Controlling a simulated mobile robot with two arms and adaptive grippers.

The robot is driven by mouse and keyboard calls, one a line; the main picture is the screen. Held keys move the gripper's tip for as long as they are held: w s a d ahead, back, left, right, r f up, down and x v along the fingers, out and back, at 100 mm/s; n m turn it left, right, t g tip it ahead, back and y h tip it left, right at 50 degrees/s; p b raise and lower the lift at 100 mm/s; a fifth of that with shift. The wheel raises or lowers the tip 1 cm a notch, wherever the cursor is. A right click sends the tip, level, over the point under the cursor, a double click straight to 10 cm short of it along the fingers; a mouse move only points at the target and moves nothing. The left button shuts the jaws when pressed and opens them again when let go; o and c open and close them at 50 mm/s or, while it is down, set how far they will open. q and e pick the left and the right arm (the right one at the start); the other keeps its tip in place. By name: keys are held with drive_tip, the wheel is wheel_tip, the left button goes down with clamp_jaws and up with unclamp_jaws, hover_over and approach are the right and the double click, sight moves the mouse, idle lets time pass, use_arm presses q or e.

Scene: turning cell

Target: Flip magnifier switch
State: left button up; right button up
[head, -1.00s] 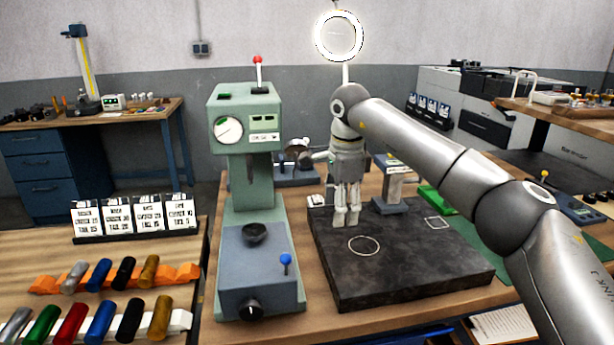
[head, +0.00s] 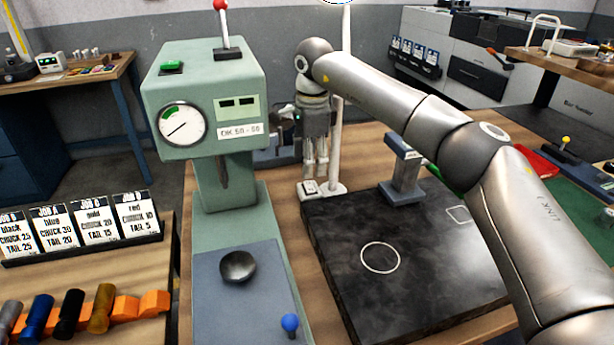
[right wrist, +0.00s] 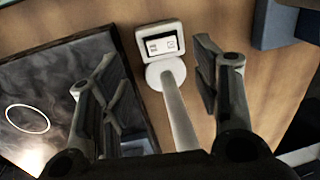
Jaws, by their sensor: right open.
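The magnifier's white switch box (head: 308,189) sits on the wooden bench at the far left corner of the dark plate, beside the round base of its white pole (head: 335,145). The bottom edge of its ring head (head: 338,1) just shows at the top of the head view. My right gripper (head: 314,172) points down just above the switch box. In the right wrist view it (right wrist: 155,62) is open and empty, with the switch box (right wrist: 160,44) between and beyond the fingertips. The pole (right wrist: 178,112) rises between the fingers. I cannot tell whether anything touches. My left gripper is out of view.
A green press (head: 210,110) stands close on the left. Label cards (head: 85,225) and coloured cylinders (head: 70,310) are at the lower left.

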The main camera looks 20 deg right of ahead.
sight(308, 186)
drive_tip(key=f, duration=0.4)
drive_tip(key=w+f, duration=0.1)
drive_tip(key=f, duration=0.1)
drive_tip(key=shift+p, duration=0.35)
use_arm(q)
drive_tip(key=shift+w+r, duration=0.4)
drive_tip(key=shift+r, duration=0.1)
use_arm(e)
drive_tip(key=shift+f, duration=0.55)
drive_tip(key=c, duration=1)
drive_tip(key=shift+w+r+g+p, duration=0.2)
drive_tip(key=shift+g+p, duration=0.2)
drive_tip(key=shift+p, duration=0.3)
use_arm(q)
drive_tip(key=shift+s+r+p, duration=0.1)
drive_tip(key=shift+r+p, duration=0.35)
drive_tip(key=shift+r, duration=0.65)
use_arm(e)
drive_tip(key=shift+f+g, duration=0.1)
drive_tip(key=shift+g, duration=0.2)
drive_tip(key=o, duration=1)
